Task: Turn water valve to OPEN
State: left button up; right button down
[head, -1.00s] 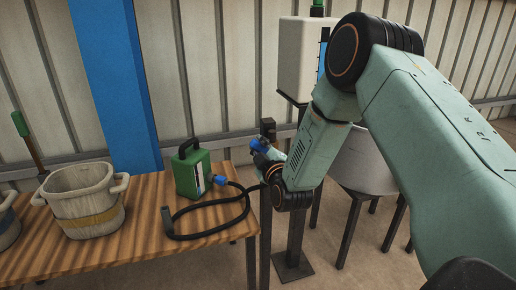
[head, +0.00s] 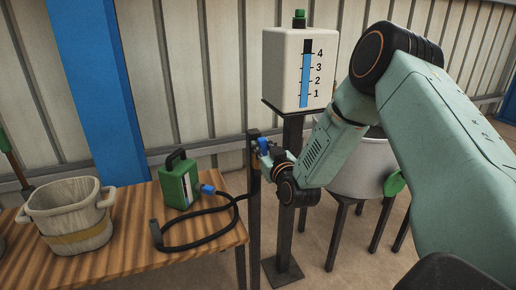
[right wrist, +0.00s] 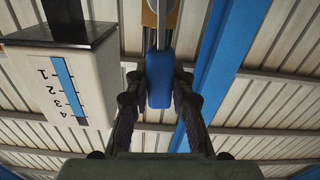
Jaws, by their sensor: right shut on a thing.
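The valve's blue handle (head: 264,145) is at the top of a dark post (head: 254,200) beside the table's right end. In the right wrist view the blue handle (right wrist: 159,80) sits between the two dark fingers of my right gripper (right wrist: 159,90), which is shut on it. In the head view my right gripper (head: 270,153) reaches the handle from the right and partly hides it. I cannot read an OPEN marking or tell the valve's setting. My left gripper is not in view.
A white tank (head: 287,72) with a blue level strip and numbers stands on a dark stand (head: 290,190) behind the post. The wooden table (head: 120,245) at left holds a green can (head: 178,188), a black hose (head: 170,248) and a pale bucket (head: 68,240). A grey tub (head: 362,178) stands at right.

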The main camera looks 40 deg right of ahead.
jog(key=shift+d+r+m, duration=0.1)
jog(key=shift+d+m, duration=0.2)
jog(key=shift+m, duration=0.1)
dwell(0.3)
jog(key=c, duration=1.1)
grip_release()
jog(key=shift+s+d, duration=0.1)
jog(key=shift+c, duration=0.2)
jog(key=shift+s, duration=0.1)
jog(key=v, duration=1.2)
